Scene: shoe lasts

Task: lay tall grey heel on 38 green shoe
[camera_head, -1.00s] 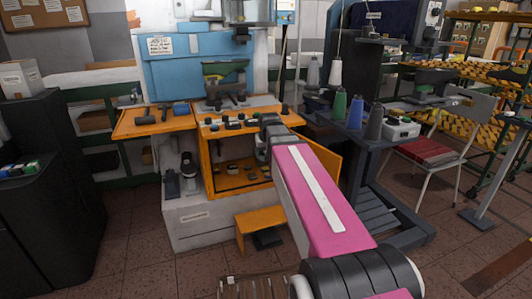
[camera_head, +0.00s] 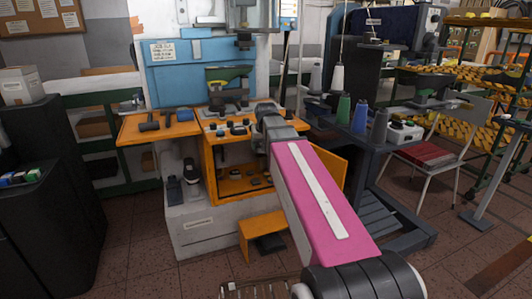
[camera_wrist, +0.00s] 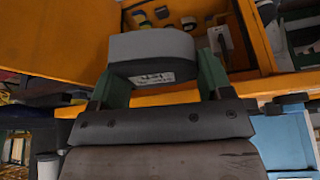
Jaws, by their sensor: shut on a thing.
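In the wrist view my gripper (camera_wrist: 160,90) is shut on a grey heel (camera_wrist: 150,48), a rounded block with a small pale label on its lower face. The dark green fingers grip it from both sides. In the head view my gripper (camera_head: 268,112) is at the front right of the orange bench; the heel cannot be made out there.
Several small dark pieces (camera_head: 238,130) lie on the orange bench top (camera_head: 207,123). Hammers (camera_head: 149,122) lie on its left wing. The open orange cabinet (camera_head: 230,184) below holds more pieces. Thread cones (camera_head: 360,116) stand on the dark table at right.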

